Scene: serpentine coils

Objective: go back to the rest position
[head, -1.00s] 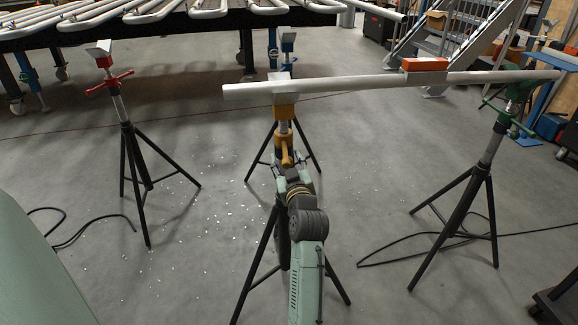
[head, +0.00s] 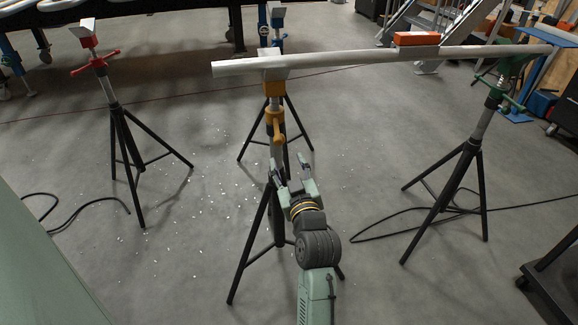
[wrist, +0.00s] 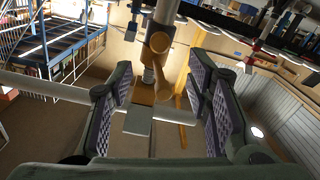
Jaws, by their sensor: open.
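My gripper (head: 291,172) is open and empty. It is in front of and below the yellow clamp (head: 274,118) of the middle tripod stand, with a visible gap between them. In the wrist view my two padded fingers (wrist: 165,105) stand wide apart. The yellow clamp and its round knob (wrist: 158,42) show beyond them, near the top middle. A long pale pipe (head: 350,60) lies across the heads of the yellow stand and the green stand (head: 510,75).
A red-topped tripod (head: 97,65) stands empty at the left. A blue-topped stand (head: 276,15) is behind the yellow one. Black cables (head: 395,215) lie on the floor. A dark cart (head: 550,285) is at the lower right. Floor between the stands is open, with scattered white flecks.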

